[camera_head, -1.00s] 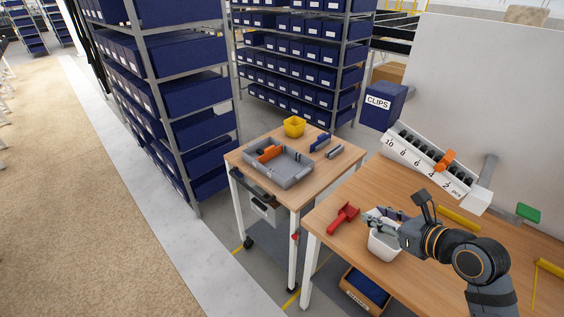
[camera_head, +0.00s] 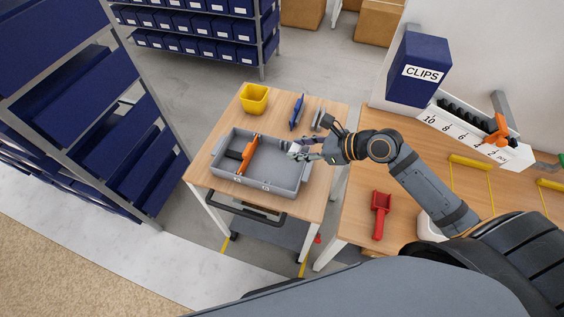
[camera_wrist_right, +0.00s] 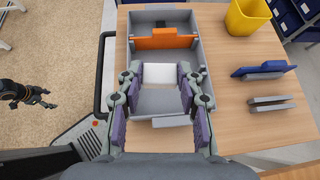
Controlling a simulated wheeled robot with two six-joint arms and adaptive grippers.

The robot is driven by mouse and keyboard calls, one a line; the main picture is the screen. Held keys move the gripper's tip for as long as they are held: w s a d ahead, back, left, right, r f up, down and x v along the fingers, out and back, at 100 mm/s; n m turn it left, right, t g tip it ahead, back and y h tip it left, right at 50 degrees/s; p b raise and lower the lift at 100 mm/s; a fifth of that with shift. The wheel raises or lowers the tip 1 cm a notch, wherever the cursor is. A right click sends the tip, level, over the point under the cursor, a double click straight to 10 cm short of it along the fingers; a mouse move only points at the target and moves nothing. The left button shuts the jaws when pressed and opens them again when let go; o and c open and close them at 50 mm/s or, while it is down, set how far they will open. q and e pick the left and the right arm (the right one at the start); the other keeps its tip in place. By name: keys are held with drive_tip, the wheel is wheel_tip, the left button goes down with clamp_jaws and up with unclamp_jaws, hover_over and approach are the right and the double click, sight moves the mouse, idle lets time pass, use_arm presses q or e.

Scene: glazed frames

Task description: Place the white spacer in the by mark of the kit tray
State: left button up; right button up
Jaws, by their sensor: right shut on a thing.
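The grey kit tray (camera_head: 285,189) lies on the small wooden table, with an orange divider (camera_head: 248,154) standing across it. Small pale marks show on its front wall, too small to read. My right gripper (camera_head: 292,149) is over the right part of the tray. In the right wrist view, its fingers (camera_wrist_right: 160,80) are shut on the white spacer (camera_wrist_right: 160,72), which sits between the fingertips above the tray. I cannot tell its height over the tray floor. A dark gripper, my left (camera_wrist_right: 40,96), shows small at the left edge of the wrist view, away from the tray.
A yellow bin (camera_head: 255,98), a blue part (camera_head: 297,111) and a grey part (camera_head: 318,119) stand behind the tray. The workbench (camera_head: 350,215) to the right holds a red scoop (camera_head: 381,212), a white container and the CLIPS box (camera_head: 420,70). Blue-bin shelves are at left.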

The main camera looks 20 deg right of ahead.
drive_tip(key=s+d+f+n+g+p, duration=0.1)
drive_tip(key=s+d+f+p, duration=0.15)
drive_tip(key=s+d, duration=0.3)
drive_tip(key=b, duration=0.4)
hover_over(274, 168)
drive_tip(key=s+d, duration=0.3)
drive_tip(key=d, duration=0.1)
drive_tip(key=f, duration=1)
drive_tip(key=shift+w+a, duration=0.15)
drive_tip(key=shift+w, duration=0.1)
drive_tip(key=shift+w+a+f, duration=0.1)
drive_tip(key=shift+f, duration=0.15)
wheel_tip(274, 168, down, 3)
drive_tip(key=shift+w+a+f, duration=0.1)
use_arm(q)
drive_tip(key=shift+w+a+r, duration=0.1)
drive_tip(key=shift+w+a, duration=0.05)
drive_tip(key=shift+w, duration=0.1)
use_arm(e)
drive_tip(key=shift+f, duration=0.1)
drive_tip(key=shift+f, duration=0.1)
drive_tip(key=o, duration=0.8)
